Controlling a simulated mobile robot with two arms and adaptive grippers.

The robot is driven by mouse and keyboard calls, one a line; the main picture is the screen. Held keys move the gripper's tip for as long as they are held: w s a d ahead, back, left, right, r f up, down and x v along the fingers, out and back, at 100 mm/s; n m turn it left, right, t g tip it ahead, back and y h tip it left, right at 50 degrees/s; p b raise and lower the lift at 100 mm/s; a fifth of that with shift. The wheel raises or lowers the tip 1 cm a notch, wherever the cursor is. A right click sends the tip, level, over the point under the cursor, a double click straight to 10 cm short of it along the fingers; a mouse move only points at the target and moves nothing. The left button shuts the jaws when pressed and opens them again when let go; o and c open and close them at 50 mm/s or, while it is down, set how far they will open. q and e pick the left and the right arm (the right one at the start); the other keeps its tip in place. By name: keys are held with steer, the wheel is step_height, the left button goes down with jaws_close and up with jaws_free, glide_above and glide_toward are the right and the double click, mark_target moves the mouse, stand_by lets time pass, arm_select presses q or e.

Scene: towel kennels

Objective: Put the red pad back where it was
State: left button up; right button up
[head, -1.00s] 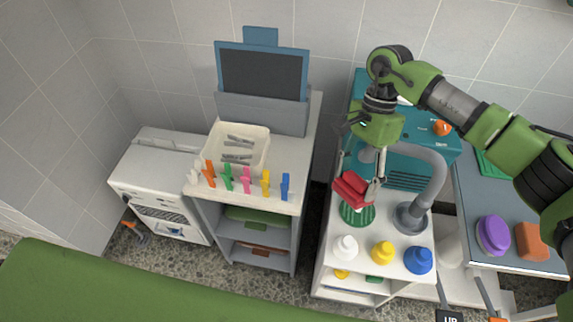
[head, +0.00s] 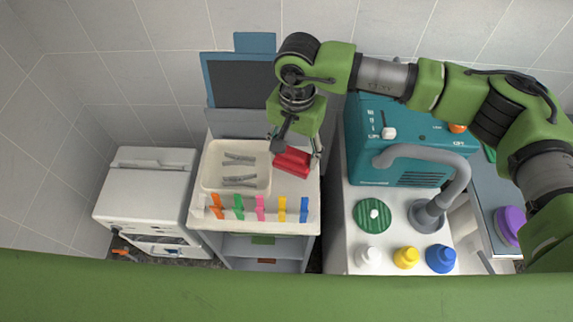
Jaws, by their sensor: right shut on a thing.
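The red pad (head: 291,162) is a thick red block, held low at the right side of the cabinet top (head: 300,185). My right gripper (head: 297,152) is shut on it, with one finger on either side. The pad is just right of a cream tray (head: 206,183). I cannot tell whether the pad touches the cabinet top. My left gripper is not in view.
Several coloured clips, one of them pink (head: 260,207), line the cabinet's front edge. A dark screen (head: 240,83) stands behind the tray. To the right are a teal machine (head: 365,165), a green disc (head: 372,216) and coloured bottles, one yellow (head: 406,258).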

mark_target(297, 164)
steer(key=f, duration=0.3)
steer(key=shift+s+d+f+p, duration=0.25)
steer(key=shift+s+d+p, duration=0.05)
steer(key=shift+s+d, duration=0.1)
steer(key=shift+w+a+f, duration=0.1)
steer(key=shift+w+f, duration=0.05)
steer(key=shift+f, duration=0.2)
step_height(297, 164, down, 3)
steer(key=shift+f+p, duration=0.1)
steer(key=shift+p, duration=0.25)
steer(key=shift+f, duration=0.2)
steer(key=o, duration=0.7)
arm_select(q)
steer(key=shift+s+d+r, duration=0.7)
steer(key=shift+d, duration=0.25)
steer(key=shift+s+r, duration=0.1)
arm_select(e)
steer(key=shift+r, duration=0.2)
